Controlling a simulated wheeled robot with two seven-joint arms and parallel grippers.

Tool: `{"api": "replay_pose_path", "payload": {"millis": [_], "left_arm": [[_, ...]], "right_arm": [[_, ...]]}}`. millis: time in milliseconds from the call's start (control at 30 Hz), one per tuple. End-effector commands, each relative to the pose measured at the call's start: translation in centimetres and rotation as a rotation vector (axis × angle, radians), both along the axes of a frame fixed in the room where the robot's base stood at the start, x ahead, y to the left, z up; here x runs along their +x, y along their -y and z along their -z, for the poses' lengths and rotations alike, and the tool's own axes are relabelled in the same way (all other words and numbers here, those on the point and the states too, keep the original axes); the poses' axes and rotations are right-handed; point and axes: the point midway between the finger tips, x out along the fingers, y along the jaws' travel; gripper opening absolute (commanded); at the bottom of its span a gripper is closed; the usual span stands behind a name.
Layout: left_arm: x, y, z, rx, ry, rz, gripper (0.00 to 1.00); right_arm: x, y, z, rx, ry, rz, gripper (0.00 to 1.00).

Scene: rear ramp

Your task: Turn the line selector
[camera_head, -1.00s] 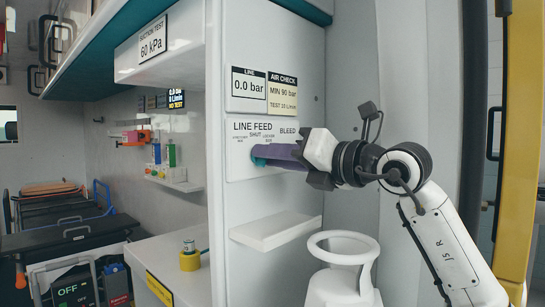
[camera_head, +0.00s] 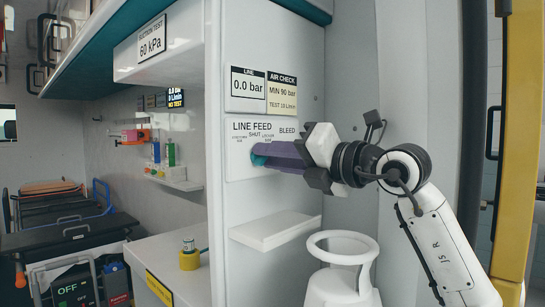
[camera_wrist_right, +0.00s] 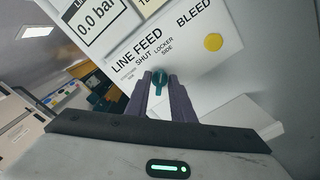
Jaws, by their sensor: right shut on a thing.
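The line selector is a teal knob (camera_wrist_right: 160,80) on the white LINE FEED panel (camera_head: 240,165). Its teal edge also shows in the head view (camera_head: 259,160). My right gripper (camera_wrist_right: 160,88) is shut on the knob, with its purple fingers on either side of it. In the head view the right gripper (camera_head: 268,155) reaches the panel from the right, and its fingers hide most of the knob. Labels above the knob include SHUT and LOCKER SIDE. The line gauge (camera_head: 248,83) reads 0.0 bar. My left gripper is not in view.
A yellow bleed button (camera_wrist_right: 213,42) sits right of the knob. A white shelf (camera_head: 275,232) juts out below the panel, and a white cylinder with a ring collar (camera_head: 343,285) stands beneath my right arm. A yellow post (camera_head: 520,150) stands at the right.

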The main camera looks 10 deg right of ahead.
Motion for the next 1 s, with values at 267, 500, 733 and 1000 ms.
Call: {"api": "replay_pose_path", "payload": {"millis": [267,500,733,1000], "left_arm": [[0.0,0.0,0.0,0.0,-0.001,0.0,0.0],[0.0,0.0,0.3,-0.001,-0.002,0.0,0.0],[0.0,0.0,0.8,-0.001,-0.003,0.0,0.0],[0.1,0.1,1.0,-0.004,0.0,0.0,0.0]], "right_arm": [[0.0,0.0,0.0,0.0,-0.001,-0.001,0.26],[-1.0,0.8,0.1,-0.002,0.002,0.002,0.26],[-4.7,3.2,0.2,-0.003,0.002,0.003,0.26],[-8.0,5.4,0.2,-0.001,-0.002,0.001,0.26]]}}
